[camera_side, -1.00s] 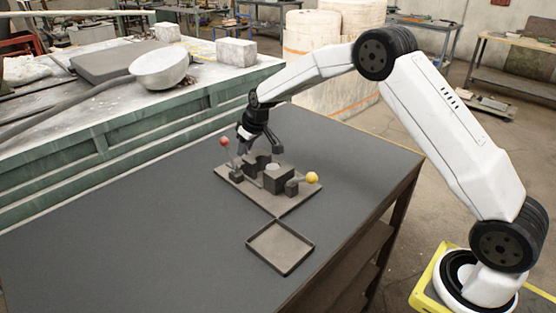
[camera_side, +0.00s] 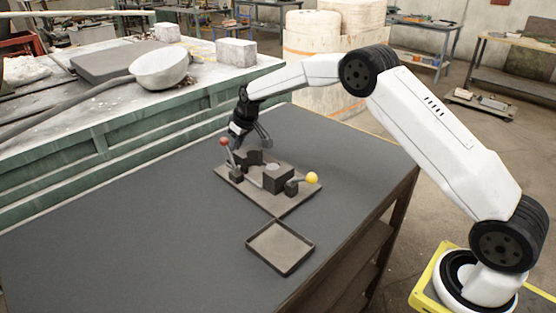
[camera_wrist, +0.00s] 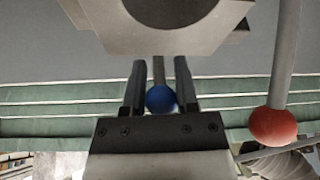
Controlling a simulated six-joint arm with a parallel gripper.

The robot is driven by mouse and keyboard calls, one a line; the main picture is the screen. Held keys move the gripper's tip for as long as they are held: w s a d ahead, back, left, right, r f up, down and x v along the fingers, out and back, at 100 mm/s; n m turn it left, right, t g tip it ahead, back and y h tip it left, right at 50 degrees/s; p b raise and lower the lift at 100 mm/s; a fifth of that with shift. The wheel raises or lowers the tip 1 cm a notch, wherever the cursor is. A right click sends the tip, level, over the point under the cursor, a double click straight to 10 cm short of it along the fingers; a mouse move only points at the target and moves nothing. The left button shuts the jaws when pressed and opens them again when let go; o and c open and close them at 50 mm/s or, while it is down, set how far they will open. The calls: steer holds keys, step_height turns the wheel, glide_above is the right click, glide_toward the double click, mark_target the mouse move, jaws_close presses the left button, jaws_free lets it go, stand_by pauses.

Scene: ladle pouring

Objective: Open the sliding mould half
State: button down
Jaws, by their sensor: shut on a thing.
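The mould stands on a dark baseplate (camera_side: 228,178) on the table in the side view. Its sliding half (camera_side: 249,157) is at the back left, with a gap between it and the other half (camera_side: 278,178) at the front right. A grey round-topped piece shows at the gap. My gripper (camera_side: 238,140) is at the back of the sliding half. In the wrist view my gripper (camera_wrist: 159,82) is shut on a handle, with its blue knob (camera_wrist: 160,98) between the fingers. A mould half with a rounded cavity (camera_wrist: 125,35) shows above. The knob is hidden in the side view.
A lever with a red knob (camera_side: 223,141) stands close beside my gripper; its red knob (camera_wrist: 274,126) also shows in the wrist view. A yellow knob (camera_side: 312,178) is at the right. An empty shallow tray (camera_side: 280,247) lies in front. The table left is clear.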

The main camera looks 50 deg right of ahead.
steer(key=shift+w+r, duration=0.1)
steer(key=shift+w, duration=0.15)
steer(key=shift+c, duration=2)
jaws_free()
steer(key=shift+s, duration=0.1)
steer(key=shift+v, duration=3.8)
steer(key=shift+s, duration=0.1)
